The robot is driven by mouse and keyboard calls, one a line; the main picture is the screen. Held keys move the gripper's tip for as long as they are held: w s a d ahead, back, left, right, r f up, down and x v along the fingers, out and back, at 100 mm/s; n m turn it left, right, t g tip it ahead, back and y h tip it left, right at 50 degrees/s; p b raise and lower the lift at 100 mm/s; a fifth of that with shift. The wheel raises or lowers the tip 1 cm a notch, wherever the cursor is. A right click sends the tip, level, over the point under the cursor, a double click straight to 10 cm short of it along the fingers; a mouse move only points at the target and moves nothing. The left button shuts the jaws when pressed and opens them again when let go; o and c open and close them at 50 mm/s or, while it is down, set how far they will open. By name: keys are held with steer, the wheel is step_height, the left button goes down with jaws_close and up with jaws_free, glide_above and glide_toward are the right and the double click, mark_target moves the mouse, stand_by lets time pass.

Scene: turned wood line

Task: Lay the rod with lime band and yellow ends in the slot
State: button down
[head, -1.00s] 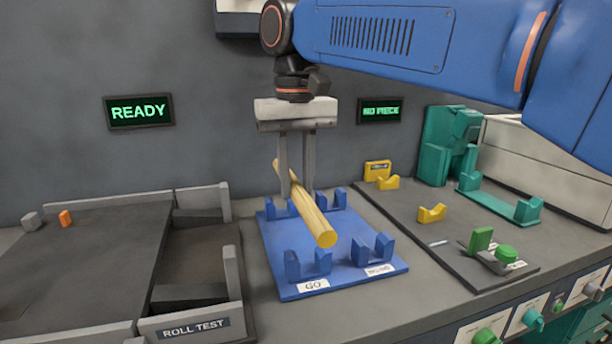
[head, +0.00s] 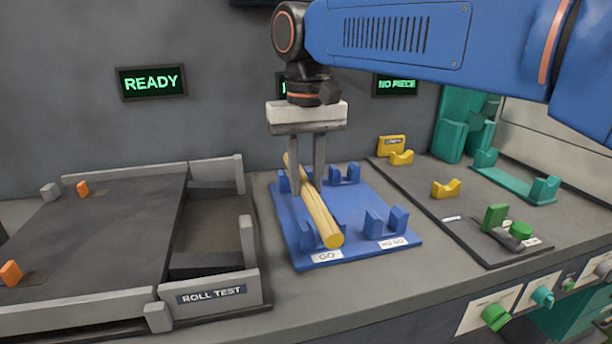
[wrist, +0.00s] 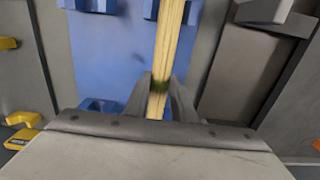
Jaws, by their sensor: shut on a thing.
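The pale yellow wooden rod (head: 322,222) has a yellow near end. It also shows in the wrist view (wrist: 168,40), with a dark greenish band beside the fingers. My gripper (head: 308,188) is shut on the rod, far of its middle, in the head view. The rod points toward the front, above the GO side of the blue plate (head: 352,240). It partly hides the blue cradles there, and I cannot tell whether it touches them. The NO GO cradle (head: 386,221) stands empty to the right. The far end of the rod is partly behind my fingers.
The grey ROLL TEST station (head: 212,294) with raised walls stands left. On the right, a dark board (head: 430,195) carries yellow cradles (head: 446,189) and a green block (head: 495,216). A teal fixture (head: 470,135) stands behind. A READY screen (head: 151,83) hangs on the wall.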

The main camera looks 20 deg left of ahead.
steer(key=c, duration=1.4)
jaws_free()
